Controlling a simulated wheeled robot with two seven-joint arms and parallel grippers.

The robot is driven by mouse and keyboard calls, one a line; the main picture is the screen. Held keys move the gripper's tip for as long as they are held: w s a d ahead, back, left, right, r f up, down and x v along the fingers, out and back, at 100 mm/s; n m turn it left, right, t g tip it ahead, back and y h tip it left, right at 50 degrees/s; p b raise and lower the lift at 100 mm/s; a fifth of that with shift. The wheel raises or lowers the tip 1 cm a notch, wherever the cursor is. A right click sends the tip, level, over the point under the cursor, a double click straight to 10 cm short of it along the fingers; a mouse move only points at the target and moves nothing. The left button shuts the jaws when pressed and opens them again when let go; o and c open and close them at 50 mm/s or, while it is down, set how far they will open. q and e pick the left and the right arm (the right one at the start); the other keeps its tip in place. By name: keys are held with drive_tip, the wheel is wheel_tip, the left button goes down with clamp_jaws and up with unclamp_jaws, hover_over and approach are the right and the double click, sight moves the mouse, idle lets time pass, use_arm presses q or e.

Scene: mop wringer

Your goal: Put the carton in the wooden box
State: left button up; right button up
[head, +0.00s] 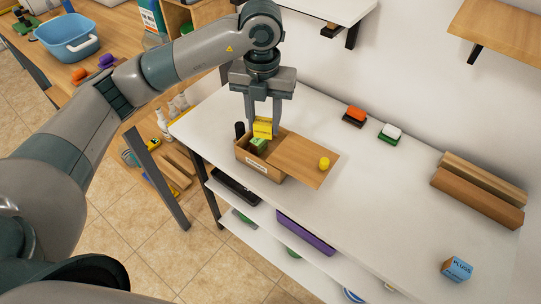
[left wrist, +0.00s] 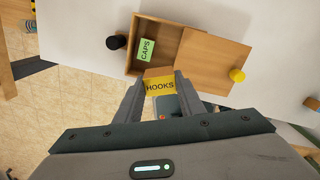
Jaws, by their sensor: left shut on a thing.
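My left gripper (head: 263,116) is shut on a yellow carton (head: 262,128); in the left wrist view the carton (left wrist: 160,87) reads HOOKS. It holds the carton over the open left part of the wooden box (head: 262,167). The box stands on the white table near its left end. A wooden lid (head: 300,155) with a yellow knob (head: 324,163) lies across the right side, leaving the left part open. A green carton reading CAPS (left wrist: 146,49) is inside the box. My right gripper is not in view.
A black knob-like thing (head: 239,130) is beside the box's left end. A blue PLUGS carton (head: 457,268), wooden blocks (head: 478,195) and two brushes or erasers (head: 354,116) are farther right on the table (head: 365,200). The middle is clear. A shelf (head: 315,14) hangs above.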

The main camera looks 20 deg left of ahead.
use_arm(q)
drive_tip(key=n, duration=0.4)
drive_tip(key=shift+w+d+f, duration=0.15)
drive_tip(key=shift+w+f, duration=0.05)
drive_tip(key=shift+w, duration=0.2)
drive_tip(key=n, duration=0.1)
drive_tip(key=n+b, duration=0.1)
drive_tip(key=n, duration=0.1)
drive_tip(key=shift+w+d+f+n, duration=0.15)
drive_tip(key=shift+w+n, duration=0.15)
drive_tip(key=shift+w, duration=0.05)
drive_tip(key=n, duration=0.2)
drive_tip(key=w+n, duration=0.1)
drive_tip(key=n, duration=0.2)
drive_tip(key=shift+d+f+n, duration=0.1)
drive_tip(key=shift+d+n, duration=0.1)
drive_tip(key=shift+n, duration=0.1)
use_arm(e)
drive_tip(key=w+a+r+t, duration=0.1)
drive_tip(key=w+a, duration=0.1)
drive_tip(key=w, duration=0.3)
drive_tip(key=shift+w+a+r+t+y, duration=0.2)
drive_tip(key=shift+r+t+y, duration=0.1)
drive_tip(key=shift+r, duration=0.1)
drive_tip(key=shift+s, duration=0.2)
